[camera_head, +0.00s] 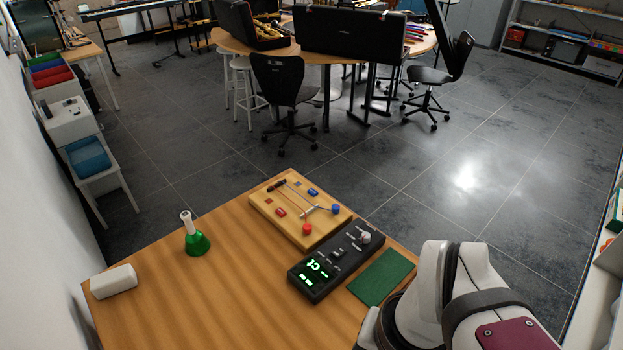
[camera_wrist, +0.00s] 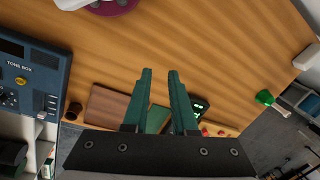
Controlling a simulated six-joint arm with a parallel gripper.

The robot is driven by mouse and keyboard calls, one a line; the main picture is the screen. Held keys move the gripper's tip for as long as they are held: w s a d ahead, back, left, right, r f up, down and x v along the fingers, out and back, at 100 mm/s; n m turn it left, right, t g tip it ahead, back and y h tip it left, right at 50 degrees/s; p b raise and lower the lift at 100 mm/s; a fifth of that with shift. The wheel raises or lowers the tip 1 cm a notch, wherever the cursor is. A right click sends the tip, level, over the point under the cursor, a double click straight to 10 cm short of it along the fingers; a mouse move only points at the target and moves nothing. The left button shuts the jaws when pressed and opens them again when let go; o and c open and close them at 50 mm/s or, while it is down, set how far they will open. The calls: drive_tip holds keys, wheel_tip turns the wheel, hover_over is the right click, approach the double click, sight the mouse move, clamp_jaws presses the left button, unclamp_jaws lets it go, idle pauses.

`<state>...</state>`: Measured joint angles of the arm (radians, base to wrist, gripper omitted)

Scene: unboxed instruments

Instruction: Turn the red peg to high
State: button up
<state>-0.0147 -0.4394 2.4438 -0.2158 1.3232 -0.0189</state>
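The wooden board (camera_head: 290,222) lies at the far right part of the table, with a string or wire across it. The red peg (camera_head: 306,229) stands near its front edge; a blue peg (camera_head: 335,209) stands to its right. A red block (camera_head: 281,211) and a blue block (camera_head: 313,191) also sit on the board. In the wrist view the board (camera_wrist: 230,130) is small and partly hidden behind my gripper, with red spots too small to tell apart. My gripper (camera_wrist: 160,72) has two green fingers apart with nothing between them. It is away from the peg and out of the head view.
A black box with a lit green display (camera_head: 328,262) stands right of the board, beside a green mat (camera_head: 381,277). The wrist view shows a blue tone box (camera_wrist: 35,75) and brown cup (camera_wrist: 74,111). The table's middle is clear.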

drive_tip(key=o, duration=0.4)
drive_tip(key=w+n, duration=0.1)
drive_tip(key=w, duration=0.5)
drive_tip(key=w+a+n+t, duration=0.1)
drive_tip(key=w, duration=0.5)
drive_tip(key=w+a+r+n, duration=0.1)
drive_tip(key=w, duration=0.5)
drive_tip(key=shift+a+n+t+h, duration=0.1)
drive_tip(key=shift+n+t+h, duration=0.2)
drive_tip(key=shift+t, duration=0.1)
drive_tip(key=shift+o, duration=0.3)
drive_tip(key=w+a+f+n+t, duration=0.1)
drive_tip(key=w+a+f, duration=0.1)
drive_tip(key=w, duration=0.6)
drive_tip(key=w+a+f+n+t, duration=0.1)
drive_tip(key=w+a+f+n, duration=0.1)
drive_tip(key=w, duration=0.6)
drive_tip(key=shift+w+a+f+n, duration=0.25)
drive_tip(key=shift+a+f, duration=0.2)
drive_tip(key=shift+a, duration=0.35)
approach(307, 227)
drive_tip(key=shift+n, duration=0.25)
drive_tip(key=x, duration=0.8)
drive_tip(key=shift+w+f, duration=0.2)
drive_tip(key=shift+f, duration=0.05)
clamp_jaws()
